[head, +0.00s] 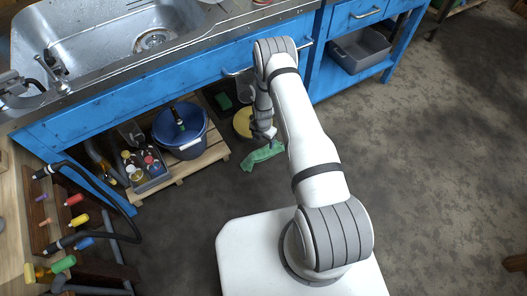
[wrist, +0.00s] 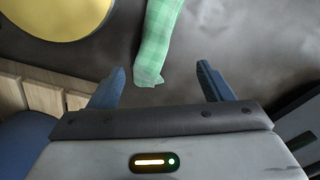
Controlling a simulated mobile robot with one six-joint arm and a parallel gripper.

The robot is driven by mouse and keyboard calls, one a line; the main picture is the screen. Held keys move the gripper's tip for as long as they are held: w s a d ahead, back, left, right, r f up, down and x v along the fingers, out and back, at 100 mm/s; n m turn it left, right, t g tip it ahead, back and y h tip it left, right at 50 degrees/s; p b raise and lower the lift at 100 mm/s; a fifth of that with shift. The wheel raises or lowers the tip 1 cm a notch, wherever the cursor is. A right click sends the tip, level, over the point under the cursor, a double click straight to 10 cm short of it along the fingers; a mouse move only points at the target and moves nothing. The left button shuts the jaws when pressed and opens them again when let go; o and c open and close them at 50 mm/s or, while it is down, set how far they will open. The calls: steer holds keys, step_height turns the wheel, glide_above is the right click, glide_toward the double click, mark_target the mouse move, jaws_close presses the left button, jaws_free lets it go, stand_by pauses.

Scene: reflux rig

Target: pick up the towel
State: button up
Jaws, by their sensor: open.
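The towel is a green checked cloth (head: 262,155) lying on the dark floor in front of the blue sink cabinet. In the wrist view the towel (wrist: 160,40) runs from the top edge down to an end between and just beyond the fingertips. My gripper (wrist: 162,75) is open and empty, with its two blue fingers on either side of the towel's near end. I cannot tell how high above the towel it is. In the head view my gripper (head: 268,133) is partly hidden by my arm, right above the towel.
A yellow round object (wrist: 60,15) lies left of the towel, partly under the cabinet. A wooden pallet (head: 185,168) holds a blue bucket (head: 190,147) and a grey crate of bottles (head: 147,180). A grey bin (head: 362,60) sits on the blue shelf.

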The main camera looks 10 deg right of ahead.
steer(key=b, duration=0.6)
glide_above(263, 157)
step_height(263, 157, down, 9)
steer(key=shift+r, duration=0.15)
steer(key=shift+f+b, duration=0.4)
steer(key=shift+f, duration=0.1)
steer(key=shift+s+f, duration=0.1)
steer(key=shift+f+b, duration=1.3)
steer(key=shift+f, duration=0.1)
steer(key=c, duration=1.4)
steer(key=shift+r, duration=0.15)
steer(key=shift+c, duration=0.8)
step_height(263, 157, up, 12)
steer(key=p, duration=0.7)
